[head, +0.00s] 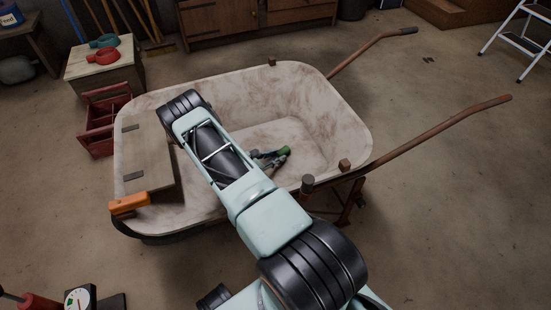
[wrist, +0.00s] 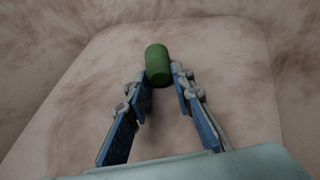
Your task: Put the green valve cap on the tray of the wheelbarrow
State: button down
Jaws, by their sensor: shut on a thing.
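The green valve cap (wrist: 157,64) is a small green cylinder between my fingertips in the wrist view. In the head view the cap (head: 285,150) shows as a small green spot at the end of my gripper (head: 279,155). My gripper (wrist: 160,76) is shut on the cap, with blue pads at either side. The wheelbarrow's tray (head: 320,105) is a pale, rust-stained tub, and its floor (wrist: 215,60) fills the wrist view behind the cap. The cap is over the inside of the tray. I cannot tell whether it touches the floor. My arm hides part of the tray.
A wooden board (head: 150,160) spans the tray's left side, with an orange thing (head: 129,203) at its near end. A small brown block (head: 344,165) and a dark cylinder (head: 307,185) are at the right rim. The tray floor around the cap looks clear.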

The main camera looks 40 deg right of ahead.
jog(key=shift+f, duration=0.2)
jog(key=c, duration=1.7)
grip_release()
jog(key=shift+r, duration=0.2)
jog(key=shift+a+r, duration=0.15)
jog(key=shift+r, duration=0.05)
jog(key=p+v, duration=0.2)
jog(key=v, duration=0.5)
jog(key=shift+a+f, duration=0.1)
jog(key=shift+a, duration=0.05)
